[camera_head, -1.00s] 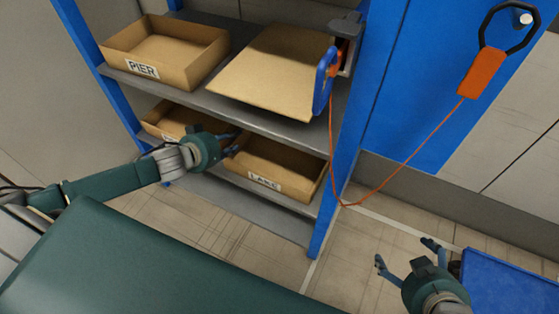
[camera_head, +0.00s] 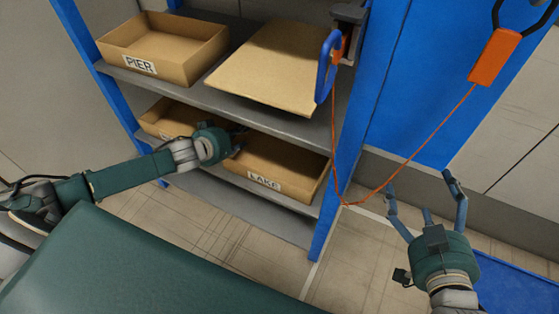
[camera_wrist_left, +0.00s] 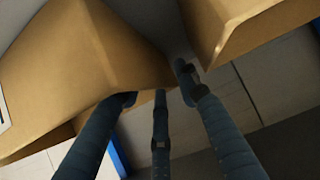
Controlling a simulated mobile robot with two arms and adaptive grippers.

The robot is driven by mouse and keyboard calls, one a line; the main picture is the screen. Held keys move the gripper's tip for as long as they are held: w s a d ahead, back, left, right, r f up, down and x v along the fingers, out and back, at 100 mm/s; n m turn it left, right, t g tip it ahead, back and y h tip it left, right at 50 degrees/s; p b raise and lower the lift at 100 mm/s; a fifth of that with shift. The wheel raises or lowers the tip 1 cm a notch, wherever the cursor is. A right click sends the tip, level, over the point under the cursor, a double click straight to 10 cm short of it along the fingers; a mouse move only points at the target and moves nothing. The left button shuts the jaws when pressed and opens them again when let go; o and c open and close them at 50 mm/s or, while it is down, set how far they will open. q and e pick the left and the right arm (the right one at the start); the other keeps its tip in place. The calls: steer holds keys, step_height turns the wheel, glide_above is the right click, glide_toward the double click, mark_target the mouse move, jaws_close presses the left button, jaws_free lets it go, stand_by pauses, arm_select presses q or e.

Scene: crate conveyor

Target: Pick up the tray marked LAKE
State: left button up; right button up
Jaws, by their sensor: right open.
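The tray marked LAKE (camera_head: 264,180) is an open cardboard tray on the lower shelf, at the right. My left gripper (camera_head: 240,142) is at its left end, overlapping that end in the head view. In the left wrist view my left gripper's fingers (camera_wrist_left: 158,88) are apart, close to cardboard walls; whether they hold a wall is unclear. My right gripper (camera_head: 424,190) is open and empty, in front of the rack at the right, away from the tray.
A tray marked PIER (camera_head: 140,65) and a flat brown board (camera_head: 270,68) are on the upper shelf. Another cardboard tray (camera_head: 165,118) is left of LAKE, its label mostly hidden. An orange cord (camera_head: 420,145) hangs by the blue post. A blue surface (camera_head: 515,290) is lower right.

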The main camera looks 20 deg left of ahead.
arm_select(q)
steer(key=shift+w+f, duration=0.2)
steer(key=shift+w, duration=0.05)
arm_select(e)
steer(key=shift+w+a+r+t, duration=0.1)
steer(key=shift+w+r+t, duration=0.1)
steer(key=shift+r, duration=0.2)
steer(key=shift+w+a+r+t, duration=0.1)
steer(key=shift+r+t, duration=0.1)
steer(key=shift+r, duration=0.15)
arm_select(q)
steer(key=shift+c, duration=0.3)
jaws_close()
steer(key=shift+r, duration=0.2)
arm_select(e)
steer(key=shift+s+d+f, duration=0.1)
steer(key=shift+f, duration=0.05)
